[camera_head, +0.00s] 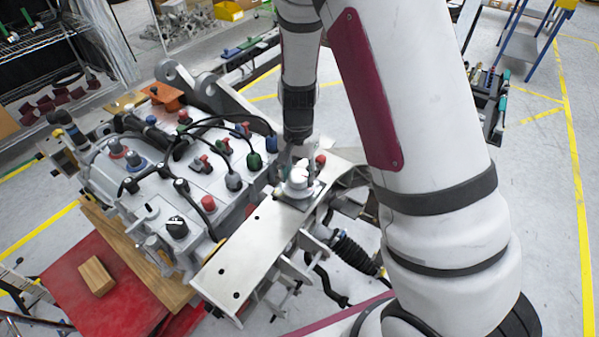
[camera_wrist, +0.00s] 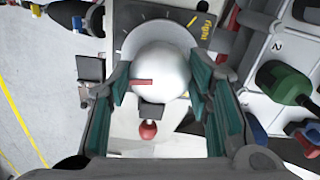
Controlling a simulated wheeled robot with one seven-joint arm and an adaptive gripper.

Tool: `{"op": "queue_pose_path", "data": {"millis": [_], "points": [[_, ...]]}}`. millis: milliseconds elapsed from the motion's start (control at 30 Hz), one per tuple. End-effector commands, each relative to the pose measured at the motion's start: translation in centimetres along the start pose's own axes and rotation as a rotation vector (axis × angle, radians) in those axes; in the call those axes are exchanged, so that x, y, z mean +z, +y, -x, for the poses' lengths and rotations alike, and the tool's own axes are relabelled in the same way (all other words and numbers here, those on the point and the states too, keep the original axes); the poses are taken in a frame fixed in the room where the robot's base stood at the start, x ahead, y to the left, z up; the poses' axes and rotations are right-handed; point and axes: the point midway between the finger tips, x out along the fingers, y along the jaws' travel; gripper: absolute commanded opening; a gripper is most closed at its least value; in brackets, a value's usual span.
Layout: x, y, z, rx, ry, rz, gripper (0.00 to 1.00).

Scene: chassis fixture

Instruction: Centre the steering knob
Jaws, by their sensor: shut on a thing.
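The steering knob (camera_head: 298,178) is a white round knob on a dark square plate at the right end of the chassis's flat metal beam. In the wrist view the knob (camera_wrist: 165,65) is large, with a short red mark on its lower left.
A red ball-topped lever (camera_head: 320,160) stands close beside the knob. A grey control box (camera_head: 165,165) with cables, connectors and coloured buttons lies to the left. A green connector (camera_wrist: 285,82) is right of my fingers. A red table (camera_head: 75,270) holds a wooden block (camera_head: 96,276).

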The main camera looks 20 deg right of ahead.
Motion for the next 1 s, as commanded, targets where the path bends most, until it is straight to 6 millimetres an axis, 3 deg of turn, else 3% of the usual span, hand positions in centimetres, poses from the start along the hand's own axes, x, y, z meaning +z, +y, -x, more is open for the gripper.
{"op": "queue_pose_path", "data": {"millis": [300, 867, 900, 967, 1000], "points": [[-0.1, -0.01, 0.1, -0.002, 0.003, -0.131, 0.18], [-0.14, -0.05, 0.09, -0.003, 0.003, -0.159, 0.18], [-0.14, -0.05, 0.09, -0.003, 0.003, -0.159, 0.53], [-0.12, -0.05, 0.08, -0.002, 0.002, -0.159, 0.66], [-0.11, -0.04, 0.07, -0.002, 0.002, -0.158, 0.66]]}}
